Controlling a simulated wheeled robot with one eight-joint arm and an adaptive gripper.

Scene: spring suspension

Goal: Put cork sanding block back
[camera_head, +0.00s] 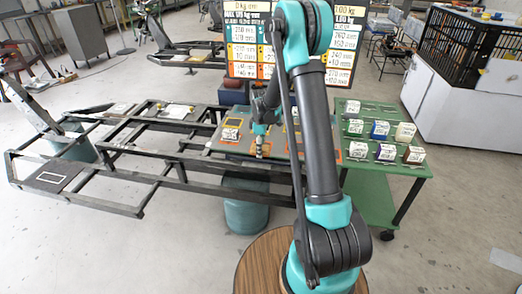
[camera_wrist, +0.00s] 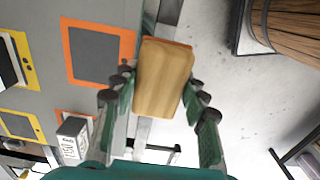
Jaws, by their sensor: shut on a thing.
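The cork sanding block (camera_wrist: 163,78) is a tan, rounded-edge block in the middle of the wrist view. My gripper (camera_wrist: 160,92) is shut on it, with a dark finger at each side. In the head view my gripper (camera_head: 260,140) is over the grey board with coloured outlines (camera_head: 218,145); the block is too small to make out clearly there. In the wrist view the board (camera_wrist: 60,90) lies to the left, and an orange-outlined patch (camera_wrist: 97,54) on it looks bare. The block appears beside the board's edge, partly over the floor in the picture.
A white-labelled weight block (camera_wrist: 72,138) stands near a smaller orange outline. Yellow outlines (camera_wrist: 20,124) lie farther left. A green cart (camera_head: 385,165) with several labelled blocks is right of my arm. A black frame (camera_head: 130,165) spans the left. A sign board (camera_head: 245,45) stands behind.

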